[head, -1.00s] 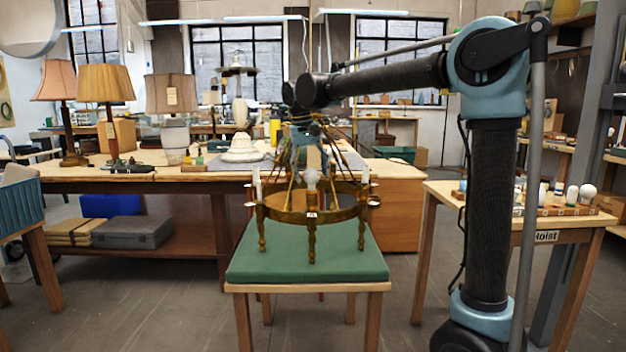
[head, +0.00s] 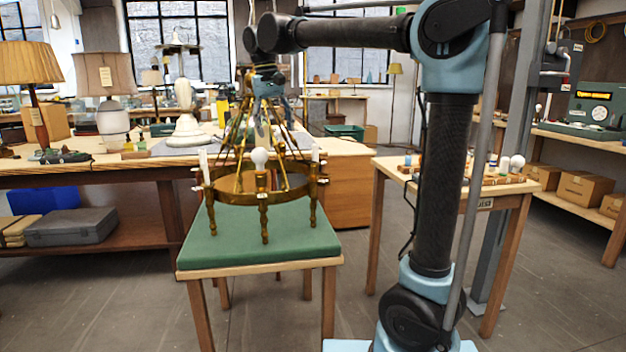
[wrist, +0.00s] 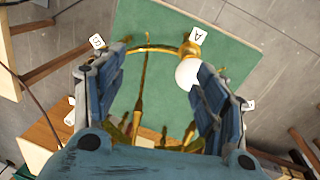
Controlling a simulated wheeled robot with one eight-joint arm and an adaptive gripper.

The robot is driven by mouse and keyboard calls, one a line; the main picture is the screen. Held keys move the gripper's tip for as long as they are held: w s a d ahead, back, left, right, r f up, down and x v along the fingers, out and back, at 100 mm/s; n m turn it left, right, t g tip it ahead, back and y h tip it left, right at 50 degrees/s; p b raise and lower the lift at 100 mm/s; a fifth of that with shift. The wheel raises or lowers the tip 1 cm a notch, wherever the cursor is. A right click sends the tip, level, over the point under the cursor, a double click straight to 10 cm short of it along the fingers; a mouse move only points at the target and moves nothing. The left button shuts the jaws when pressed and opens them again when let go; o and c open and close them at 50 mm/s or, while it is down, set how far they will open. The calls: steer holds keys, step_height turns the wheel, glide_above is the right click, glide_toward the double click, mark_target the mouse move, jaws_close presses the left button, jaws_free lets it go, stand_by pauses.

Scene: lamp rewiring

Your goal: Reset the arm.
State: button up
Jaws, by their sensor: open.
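My gripper (wrist: 160,105) is open in the wrist view, its two blue fingers spread above a brass chandelier. The chandelier (head: 238,199) stands on a green-topped table (head: 212,244) in the head view, a white bulb (head: 260,156) on its near side. In the wrist view the bulb (wrist: 187,73) shows beside the right finger, with tags lettered A and B on the ring. I cannot tell whether the finger touches it. In the head view my gripper (head: 270,95) hangs at the top of the chandelier's rods, and its fingers are hard to make out there.
A long bench (head: 110,168) with lamps stands behind and to the left. A side table (head: 440,180) with bulbs in a rack stands to the right, behind my arm. Shelves with boxes (head: 588,190) are at the far right. Grey floor is open in front.

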steer(key=s+d+f+m, duration=0.15)
steer(key=d+f, duration=0.25)
steer(key=d, duration=0.4)
steer(key=s+d+f+y, duration=0.1)
steer(key=s+d+f, duration=0.25)
steer(key=d, duration=0.35)
steer(key=s+d+f+m, duration=0.1)
steer(key=s+d+f, duration=0.1)
steer(key=d+f, duration=0.45)
steer(key=s+d+f+m, duration=0.1)
steer(key=s+d+f, duration=0.6)
steer(key=f, duration=0.3)
steer(key=s+d+f+t, duration=0.1)
steer(key=s+d+f, duration=0.6)
steer(key=f, duration=0.4)
steer(key=shift+s+f+m, duration=0.2)
steer(key=shift+s+m, duration=0.15)
steer(key=shift+s, duration=0.45)
steer(key=shift+w+f, duration=0.2)
steer(key=shift+w, duration=0.25)
